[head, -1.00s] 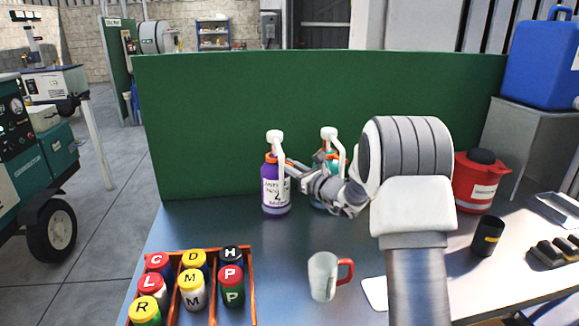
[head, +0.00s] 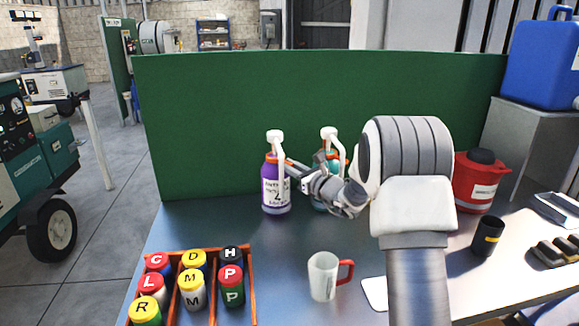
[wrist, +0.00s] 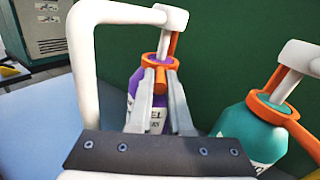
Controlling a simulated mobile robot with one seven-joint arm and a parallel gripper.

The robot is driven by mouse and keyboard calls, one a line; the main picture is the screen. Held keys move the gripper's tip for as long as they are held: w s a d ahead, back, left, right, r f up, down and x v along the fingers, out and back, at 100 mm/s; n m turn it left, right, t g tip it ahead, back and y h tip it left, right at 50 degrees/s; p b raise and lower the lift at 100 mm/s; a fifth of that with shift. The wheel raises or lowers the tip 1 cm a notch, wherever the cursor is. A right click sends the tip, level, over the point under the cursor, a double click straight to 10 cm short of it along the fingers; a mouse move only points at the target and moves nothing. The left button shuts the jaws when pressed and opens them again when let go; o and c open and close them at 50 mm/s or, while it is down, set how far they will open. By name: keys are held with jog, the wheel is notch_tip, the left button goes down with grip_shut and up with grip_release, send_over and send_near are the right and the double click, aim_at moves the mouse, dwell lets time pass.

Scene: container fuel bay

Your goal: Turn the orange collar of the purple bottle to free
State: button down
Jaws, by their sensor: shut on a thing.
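The purple bottle (head: 275,190) stands upright on the bench with a white pump head and a bent white spout. Its orange collar (wrist: 157,62) sits around the neck, with an orange tab pointing toward the wrist camera. My gripper (wrist: 158,76) is shut on this tab, one finger on each side. In the head view my gripper (head: 291,165) reaches the bottle's neck from the right.
A green panel (head: 220,115) rises behind the bottles. A crate (head: 252,285) of lettered jars stands front left. A mug (head: 323,277) is in front; a black cup (head: 487,238) and red container (head: 478,180) are right. Bench between bottles and crate is clear.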

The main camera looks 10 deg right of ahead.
dwell(0.5)
jog(key=shift+w+d+n+g+y, duration=0.25)
jog(key=shift+d+n+g+y, duration=0.2)
jog(key=shift+n+y, duration=0.4)
jog(key=c, duration=0.8)
grip_release()
jog(key=shift+c, duration=0.2)
jog(key=shift+s, duration=0.1)
jog(key=v, duration=1.7)
jog(key=shift+d+p, duration=0.25)
jog(key=shift+p, duration=0.05)
